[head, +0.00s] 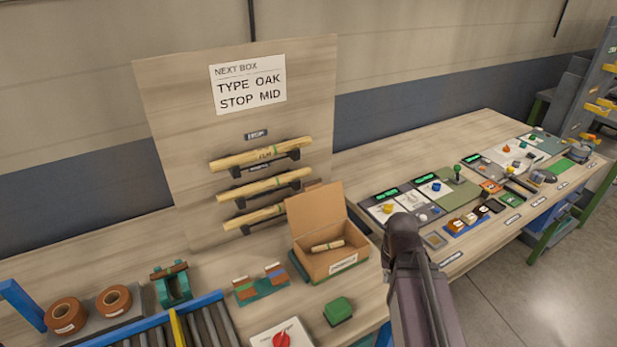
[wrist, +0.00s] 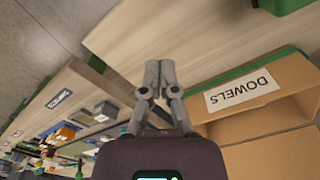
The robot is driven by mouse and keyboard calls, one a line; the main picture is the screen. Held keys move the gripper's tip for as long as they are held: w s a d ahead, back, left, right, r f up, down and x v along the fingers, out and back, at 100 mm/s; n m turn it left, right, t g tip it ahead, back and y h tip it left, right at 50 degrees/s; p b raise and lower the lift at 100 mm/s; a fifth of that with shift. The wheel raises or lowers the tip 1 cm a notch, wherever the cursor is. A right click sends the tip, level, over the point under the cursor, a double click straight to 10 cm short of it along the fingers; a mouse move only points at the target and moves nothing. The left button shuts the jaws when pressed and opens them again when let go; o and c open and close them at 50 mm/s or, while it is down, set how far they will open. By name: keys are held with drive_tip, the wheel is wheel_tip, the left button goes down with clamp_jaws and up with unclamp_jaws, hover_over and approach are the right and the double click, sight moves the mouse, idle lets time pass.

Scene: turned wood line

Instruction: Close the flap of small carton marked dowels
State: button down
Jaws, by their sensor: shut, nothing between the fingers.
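The small carton (head: 331,268) stands on the bench in the head view, with its flap (head: 315,217) raised at the back. A few pale dowels (head: 327,246) lie inside it. A white label is on its front, and in the wrist view the carton (wrist: 270,122) shows this label (wrist: 243,91) reading DOWELS. My gripper (wrist: 160,64) is shut and empty, beside the carton in the wrist view. In the head view my arm comes up just right of the carton, and the fingertips are not clearly seen there.
A green block (head: 338,309) sits in front of the carton. A rack (head: 264,187) of dowels is on the upright board behind. Several panels with knobs (head: 407,206) lie to the right. A roller conveyor (head: 190,330) and brown tape rolls (head: 66,314) are at the left.

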drive_tip(key=w+a+r+n+t+y+p, duration=0.2)
drive_tip(key=w+a+r+n+p, duration=0.4)
drive_tip(key=w+a+r+p, duration=1.5)
wheel_tip(320, 180, up, 2)
drive_tip(key=shift+w+r+n+t+p, duration=0.15)
drive_tip(key=shift+w+n+t+p, duration=0.15)
drive_tip(key=shift+t+p, duration=0.15)
drive_tip(key=shift+f, duration=0.2)
drive_tip(key=b+x, duration=0.9)
drive_tip(key=shift+f+b, duration=0.3)
drive_tip(key=shift+w, duration=0.1)
drive_tip(key=shift+d, duration=0.1)
